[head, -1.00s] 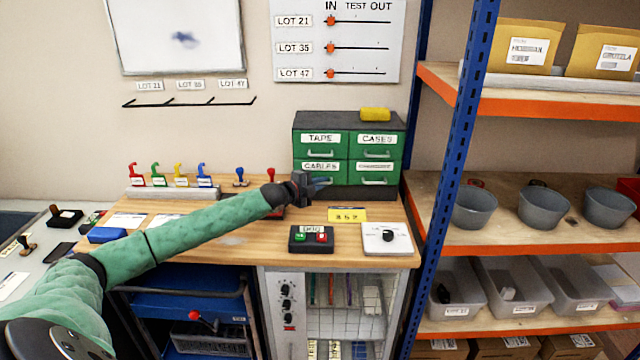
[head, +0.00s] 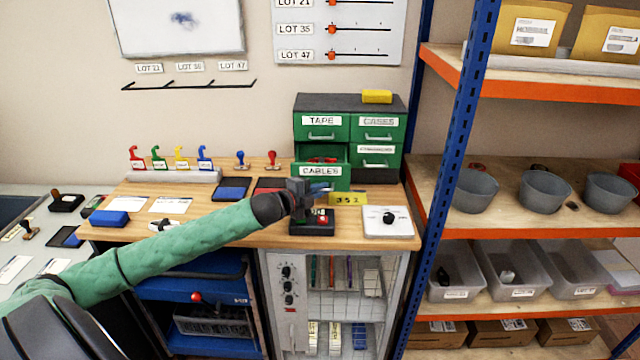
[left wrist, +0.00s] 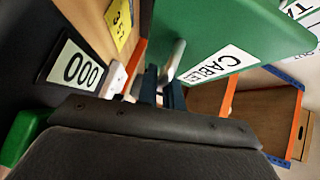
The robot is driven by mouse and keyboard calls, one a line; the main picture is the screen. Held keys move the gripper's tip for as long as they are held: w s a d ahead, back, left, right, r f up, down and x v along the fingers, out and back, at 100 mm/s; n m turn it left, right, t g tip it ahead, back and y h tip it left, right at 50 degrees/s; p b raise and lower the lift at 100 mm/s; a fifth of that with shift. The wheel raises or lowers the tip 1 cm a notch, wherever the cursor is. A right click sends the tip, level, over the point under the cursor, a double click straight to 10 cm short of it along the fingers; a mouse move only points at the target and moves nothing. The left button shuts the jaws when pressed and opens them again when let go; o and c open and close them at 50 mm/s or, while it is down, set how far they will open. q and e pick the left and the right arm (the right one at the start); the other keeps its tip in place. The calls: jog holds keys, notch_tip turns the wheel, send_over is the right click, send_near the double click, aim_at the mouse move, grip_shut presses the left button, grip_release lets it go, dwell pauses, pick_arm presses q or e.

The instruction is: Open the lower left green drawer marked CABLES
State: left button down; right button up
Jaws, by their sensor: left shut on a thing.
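The green drawer marked CABLES (head: 322,172) is at the lower left of the green cabinet (head: 364,148) in the head view. It stands pulled out toward me, and small red items show inside. In the left wrist view its green front (left wrist: 225,30) and CABLES label fill the upper right. My left gripper (head: 318,190) is in front of the drawer, shut on its handle (left wrist: 178,58). The handle is mostly hidden in the head view. My right gripper is not in view.
A black box with green and red buttons (head: 312,226) stands just below my left gripper. A yellow number card (head: 350,199) and a white box with a black knob (head: 388,221) are to the right. A blue shelf upright (head: 456,150) stands right of the bench.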

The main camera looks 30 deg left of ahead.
pick_arm(q)
jog(key=shift+s+d, duration=0.3)
jog(key=shift+s, duration=0.2)
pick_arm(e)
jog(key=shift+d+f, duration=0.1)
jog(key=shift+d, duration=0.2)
